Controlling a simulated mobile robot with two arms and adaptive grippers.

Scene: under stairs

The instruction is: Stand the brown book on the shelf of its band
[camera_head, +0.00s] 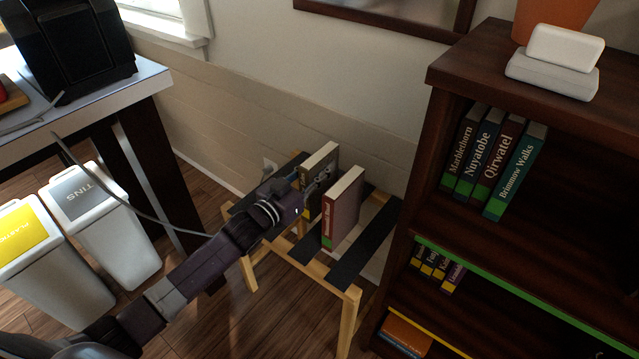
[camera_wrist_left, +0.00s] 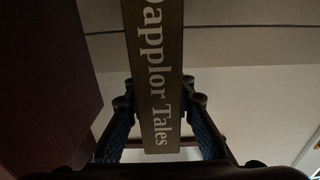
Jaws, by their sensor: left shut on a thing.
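The brown book (camera_wrist_left: 158,75), lettered "Dapplor Tales", is upright between the fingers of my left gripper (camera_head: 308,190). In the head view the brown book (camera_head: 321,158) is at the wooden rack, partly hidden by the gripper. The fingers are shut on its sides. I cannot tell whether its bottom touches the rack. The dark bookcase (camera_head: 460,75) stands at the right. Its upper shelf has a green band (camera_head: 500,283) and the shelf below has a yellow band (camera_head: 432,336). My right gripper is not in view.
Several green-bottomed books (camera_head: 493,160) lean at the upper shelf's left, several yellow-bottomed ones (camera_head: 437,268) below. Both shelves are clear further right. Bins (camera_head: 97,225) stand left.

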